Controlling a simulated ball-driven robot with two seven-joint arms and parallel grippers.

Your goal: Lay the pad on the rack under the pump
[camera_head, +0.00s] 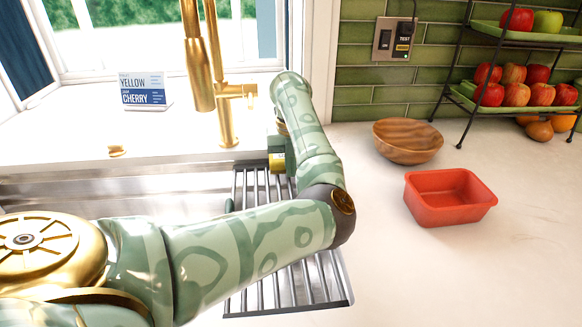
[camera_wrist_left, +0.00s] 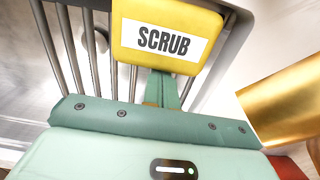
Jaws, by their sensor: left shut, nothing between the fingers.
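The yellow pad (camera_wrist_left: 165,40), with a white SCRUB label, is at the fingertips of my left gripper (camera_wrist_left: 162,85) in the left wrist view. The fingers are together, with nothing between them. I cannot tell whether they touch the pad. My left arm hides the rack's middle. I cannot identify the pump. My right gripper is not in view.
A gold faucet (camera_head: 227,120) stands behind the sink, left of the rack. A sign (camera_head: 145,91) stands on the sill. A wooden bowl (camera_head: 407,142), a red tray (camera_head: 450,200) and a tiered fruit stand (camera_head: 470,100) are on the counter. The front right counter is clear.

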